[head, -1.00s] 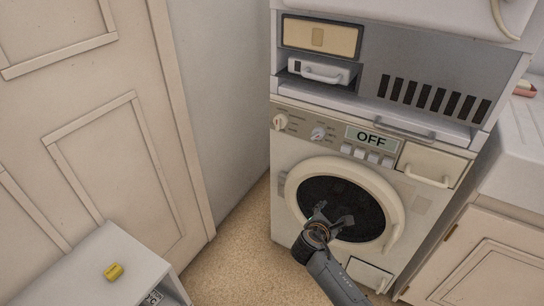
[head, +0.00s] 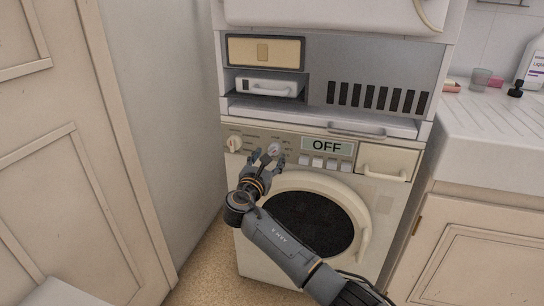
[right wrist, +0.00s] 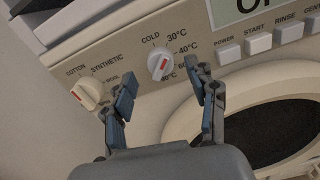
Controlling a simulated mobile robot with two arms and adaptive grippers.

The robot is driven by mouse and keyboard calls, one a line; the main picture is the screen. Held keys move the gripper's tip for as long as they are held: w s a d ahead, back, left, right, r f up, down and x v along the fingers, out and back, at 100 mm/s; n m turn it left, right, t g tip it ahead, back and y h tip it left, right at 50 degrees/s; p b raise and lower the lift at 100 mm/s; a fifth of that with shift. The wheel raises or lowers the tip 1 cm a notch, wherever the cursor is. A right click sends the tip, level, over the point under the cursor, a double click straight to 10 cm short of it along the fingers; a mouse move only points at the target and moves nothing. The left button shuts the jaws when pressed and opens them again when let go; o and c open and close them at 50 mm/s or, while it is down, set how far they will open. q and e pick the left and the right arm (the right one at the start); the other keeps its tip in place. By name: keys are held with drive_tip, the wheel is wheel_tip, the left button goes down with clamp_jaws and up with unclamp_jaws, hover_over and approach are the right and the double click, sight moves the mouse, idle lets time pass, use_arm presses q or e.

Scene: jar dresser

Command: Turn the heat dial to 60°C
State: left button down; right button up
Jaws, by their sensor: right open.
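The heat dial (head: 275,148) is a small round white knob on the washing machine's control panel. In the right wrist view the heat dial (right wrist: 160,63) has a red mark, with COLD above it and 30°C and higher temperatures down its right side. I cannot tell exactly which label the mark points at. My right gripper (head: 266,159) is open and empty, just in front of and below the dial. In the right wrist view its fingers (right wrist: 168,82) are spread to either side below the knob, apparently not touching it. My left gripper is not in view.
The program dial (right wrist: 88,93), marked COTTON and SYNTHETIC, sits left of the heat dial. The display (head: 327,147) reads OFF, above several white buttons (head: 318,162). The round door (head: 312,222) is below. A detergent drawer (head: 386,162) is at the right.

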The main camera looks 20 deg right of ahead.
sight(272, 152)
drive_tip(key=shift+b+x, duration=0.4)
drive_tip(key=shift+x, duration=1.55)
drive_tip(key=c, duration=1.2)
